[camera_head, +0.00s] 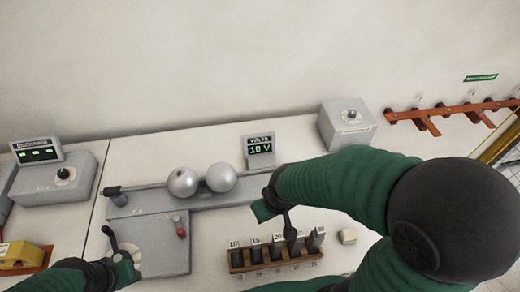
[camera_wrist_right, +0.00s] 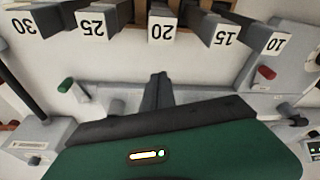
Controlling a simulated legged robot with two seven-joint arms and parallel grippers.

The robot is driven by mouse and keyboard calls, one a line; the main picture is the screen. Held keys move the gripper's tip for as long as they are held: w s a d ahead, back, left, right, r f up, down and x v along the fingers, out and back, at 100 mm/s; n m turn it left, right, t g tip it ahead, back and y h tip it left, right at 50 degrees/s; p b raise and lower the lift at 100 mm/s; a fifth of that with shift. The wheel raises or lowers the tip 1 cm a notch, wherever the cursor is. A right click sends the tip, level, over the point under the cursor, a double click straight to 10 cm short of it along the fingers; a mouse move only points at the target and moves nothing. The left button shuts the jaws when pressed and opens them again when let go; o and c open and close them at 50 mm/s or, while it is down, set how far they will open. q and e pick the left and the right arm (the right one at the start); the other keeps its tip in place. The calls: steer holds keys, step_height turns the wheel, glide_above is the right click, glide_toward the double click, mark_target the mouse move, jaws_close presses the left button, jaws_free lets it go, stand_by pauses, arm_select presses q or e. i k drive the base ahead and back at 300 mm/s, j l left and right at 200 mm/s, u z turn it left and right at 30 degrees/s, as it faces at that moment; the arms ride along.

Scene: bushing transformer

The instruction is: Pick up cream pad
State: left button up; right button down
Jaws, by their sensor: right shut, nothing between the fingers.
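The cream pad (camera_head: 348,236) is a small pale block lying on the white table, just right of the rack of numbered blocks in the head view. I cannot make it out in the right wrist view. My right gripper (camera_head: 289,230) is above the rack, left of the pad and apart from it. In the right wrist view its fingers (camera_wrist_right: 157,88) are closed together with nothing between them. My left gripper (camera_head: 112,243) is at the lower left, near the grey device; its fingers are too small to read.
The wooden rack (camera_head: 236,268) holds several grey blocks labelled 10 to 30. A grey device with two metal spheres (camera_head: 183,182) and a 10 V display (camera_head: 260,150) stand behind. A grey box (camera_head: 346,122) is at the back. Bare table lies around the pad.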

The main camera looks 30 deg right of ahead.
mark_target(348, 236)
steer(key=l+z, duration=0.15)
steer(key=z, duration=0.65)
steer(key=j+z, duration=0.15)
steer(key=z, duration=1.1)
